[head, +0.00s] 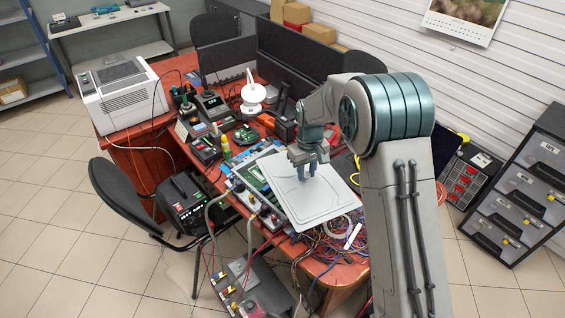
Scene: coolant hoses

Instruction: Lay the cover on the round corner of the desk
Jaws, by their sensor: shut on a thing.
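The cover, a flat light-grey panel (312,201) with rounded corners, shows in the head view at the near part of the desk. My gripper (307,172) is above its far edge, pointing down, shut on it. The panel appears tilted over the things on the desk; I cannot tell whether it touches them. The red-brown desk (150,150) runs from the left back to the near right. Its near end, by the cable tangle, is partly hidden by the panel, the cables and my arm.
Tangled coloured cables (325,250) lie at the near end. A circuit board device (250,180) and several instruments crowd the desk. A black chair (125,200) stands left, a drawer rack (515,195) right. Open tiled floor lies at the left front.

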